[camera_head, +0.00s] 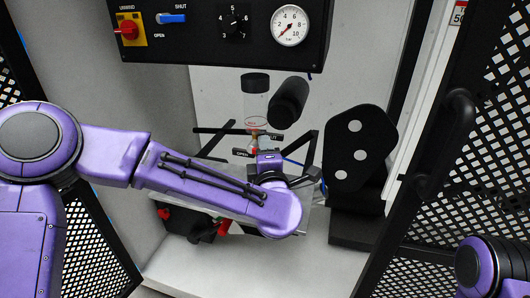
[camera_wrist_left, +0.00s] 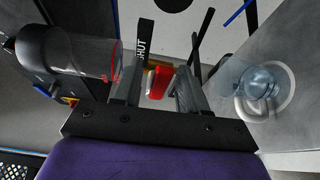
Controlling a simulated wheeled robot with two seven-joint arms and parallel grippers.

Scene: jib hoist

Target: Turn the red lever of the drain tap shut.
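The red lever (camera_wrist_left: 158,82) of the drain tap shows in the left wrist view between the two fingers of my left gripper (camera_wrist_left: 160,88). The fingers stand apart on either side of it, and I cannot see them pressing on it. A little brass of the tap shows behind the lever. A black plate marked SHUT (camera_wrist_left: 142,47) stands beside the left finger. In the head view my left gripper (camera_head: 262,156) is just below the clear bowl (camera_head: 256,107), at the tap, and hides much of it. An OPEN label (camera_head: 241,152) shows at its left. My right gripper is out of view.
A black panel (camera_head: 180,45) with a blue handle, knob and pressure gauge (camera_head: 290,25) hangs above. A black cylinder (camera_head: 289,101) is right of the bowl. Mesh doors flank the opening. A clear cup (camera_wrist_left: 262,85) is near the gripper.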

